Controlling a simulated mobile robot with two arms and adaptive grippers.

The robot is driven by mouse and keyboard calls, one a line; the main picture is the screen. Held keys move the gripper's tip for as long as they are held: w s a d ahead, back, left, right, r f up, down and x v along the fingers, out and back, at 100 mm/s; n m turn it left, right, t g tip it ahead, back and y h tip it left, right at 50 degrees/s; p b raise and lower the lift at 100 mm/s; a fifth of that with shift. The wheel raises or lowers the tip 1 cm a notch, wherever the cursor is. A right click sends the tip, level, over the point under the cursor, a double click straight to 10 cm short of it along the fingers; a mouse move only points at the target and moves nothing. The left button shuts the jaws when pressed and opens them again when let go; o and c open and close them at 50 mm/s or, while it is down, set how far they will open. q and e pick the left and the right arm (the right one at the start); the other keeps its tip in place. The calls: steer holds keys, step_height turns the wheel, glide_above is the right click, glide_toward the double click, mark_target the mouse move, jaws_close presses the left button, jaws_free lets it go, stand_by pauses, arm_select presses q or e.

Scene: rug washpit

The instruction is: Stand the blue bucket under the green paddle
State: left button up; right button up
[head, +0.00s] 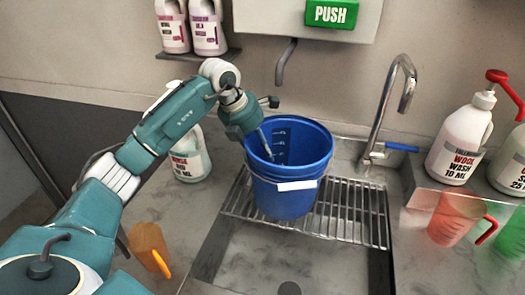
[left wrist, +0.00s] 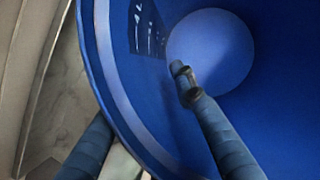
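The blue bucket (head: 286,195) appears to stand upright on the wire rack over the sink. The green paddle (head: 331,13), marked PUSH, is on a pale wall box above it. A grey spout (head: 285,62) hangs from the box, above and behind the bucket's rim in the picture. My left gripper (head: 258,146) straddles the bucket's left rim. In the left wrist view, one finger is inside the blue bucket (left wrist: 120,75) and the other is outside. The fingers of the left gripper (left wrist: 145,100) are spread, with visible room around the wall. My right gripper is not in view.
A curved tap (head: 395,85) with a blue lever stands right of the bucket. The wire rack (head: 355,215) spans the sink. An orange jug (head: 148,245) and a white bottle (head: 190,160) are left. A wool wash bottle (head: 462,140) and red jug (head: 452,220) are right.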

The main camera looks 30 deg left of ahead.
arm_select(q)
steer(key=b+v, duration=0.1)
steer(key=v, duration=1.1)
steer(key=shift+b, duration=0.4)
steer(key=shift+r, duration=0.1)
